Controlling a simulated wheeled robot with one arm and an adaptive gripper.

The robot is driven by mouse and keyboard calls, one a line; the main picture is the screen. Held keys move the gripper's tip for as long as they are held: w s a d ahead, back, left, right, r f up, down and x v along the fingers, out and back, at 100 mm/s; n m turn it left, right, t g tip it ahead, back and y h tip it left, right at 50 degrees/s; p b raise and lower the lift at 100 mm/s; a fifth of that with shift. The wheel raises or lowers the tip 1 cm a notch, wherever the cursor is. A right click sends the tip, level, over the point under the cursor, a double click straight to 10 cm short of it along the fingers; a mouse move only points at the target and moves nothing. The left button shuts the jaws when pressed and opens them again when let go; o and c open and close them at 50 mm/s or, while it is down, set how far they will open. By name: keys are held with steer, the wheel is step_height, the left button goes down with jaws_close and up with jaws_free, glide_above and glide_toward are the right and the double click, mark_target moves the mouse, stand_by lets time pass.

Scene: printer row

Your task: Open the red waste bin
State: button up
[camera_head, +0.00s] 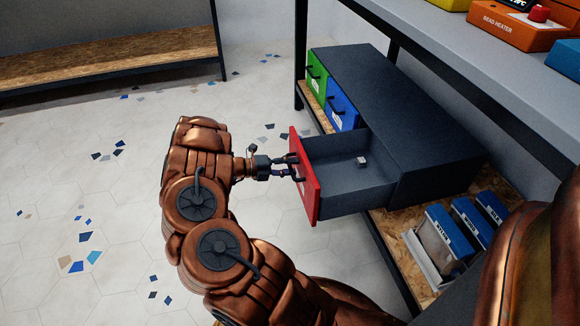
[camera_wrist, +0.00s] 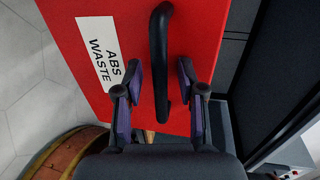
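The red waste bin (camera_head: 304,178) is a drawer with a red front, pulled well out of the dark cabinet; its grey inside shows from above. In the wrist view its red front (camera_wrist: 205,30) has a white label reading "ABS WASTE" and a black bar handle (camera_wrist: 160,60). My gripper (camera_head: 290,166) is at the handle. In the wrist view its two fingers (camera_wrist: 160,90) stand on either side of the handle, with red showing in the gaps, so it is open around the handle and not clamped on it.
A small pale block (camera_head: 362,162) lies in the drawer. Green (camera_head: 317,78) and blue (camera_head: 341,104) bins beside it are shut in the cabinet (camera_head: 420,105). Labelled blue-and-white boxes (camera_head: 450,236) stand on the shelf at lower right. The tiled floor (camera_head: 110,205) at left is clear.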

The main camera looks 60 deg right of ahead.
steer(key=shift+a, duration=0.1)
steer(key=v, duration=1.1)
steer(key=shift+w+a, duration=0.3)
steer(key=shift+w+r, duration=0.1)
steer(key=shift+r, duration=0.05)
